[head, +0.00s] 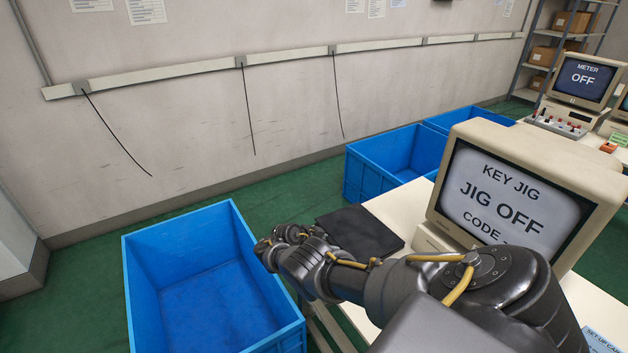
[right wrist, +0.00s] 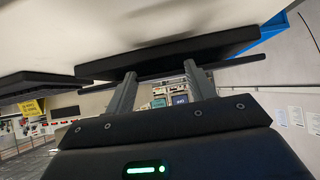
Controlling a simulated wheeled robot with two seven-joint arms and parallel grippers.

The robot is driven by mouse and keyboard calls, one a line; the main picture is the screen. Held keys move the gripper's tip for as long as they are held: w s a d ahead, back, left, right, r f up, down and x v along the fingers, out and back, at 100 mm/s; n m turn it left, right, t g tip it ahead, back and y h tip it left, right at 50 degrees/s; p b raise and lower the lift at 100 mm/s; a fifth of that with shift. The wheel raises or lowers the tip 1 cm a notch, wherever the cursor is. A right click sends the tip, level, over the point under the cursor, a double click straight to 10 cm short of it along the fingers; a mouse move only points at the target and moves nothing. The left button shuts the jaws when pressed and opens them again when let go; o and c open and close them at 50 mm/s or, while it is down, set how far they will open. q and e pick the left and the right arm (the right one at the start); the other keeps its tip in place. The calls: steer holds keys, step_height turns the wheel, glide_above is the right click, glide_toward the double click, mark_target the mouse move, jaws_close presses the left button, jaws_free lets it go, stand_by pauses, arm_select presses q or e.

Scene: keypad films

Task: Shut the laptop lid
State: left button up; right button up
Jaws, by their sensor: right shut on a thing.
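The laptop (head: 362,231) is a dark flat slab on the white table, left of the key jig monitor in the head view. In the right wrist view its thicker base (right wrist: 172,52) lies against the table, and the thin lid (right wrist: 235,67) runs close along it with a narrow gap. My right gripper (head: 275,243) is at the laptop's left side in the head view. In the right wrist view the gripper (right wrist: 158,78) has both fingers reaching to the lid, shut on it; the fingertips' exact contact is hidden. My left gripper is out of view.
A large blue crate (head: 137,265) stands on the floor left of the table, and another blue crate (head: 352,165) behind it. The key jig monitor (head: 590,190) reads JIG OFF, right of the laptop. Another dark flat object (right wrist: 35,85) shows in the right wrist view.

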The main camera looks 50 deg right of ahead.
steer(key=shift+a+f, duration=0.15)
steer(key=shift+f, duration=0.2)
steer(key=o, duration=1.4)
steer(key=shift+r, duration=0.15)
steer(key=shift+w, duration=0.1)
steer(key=p+v, duration=0.3)
steer(key=v, duration=0.7)
steer(key=shift+a, duration=0.4)
steer(key=shift+r, duration=0.15)
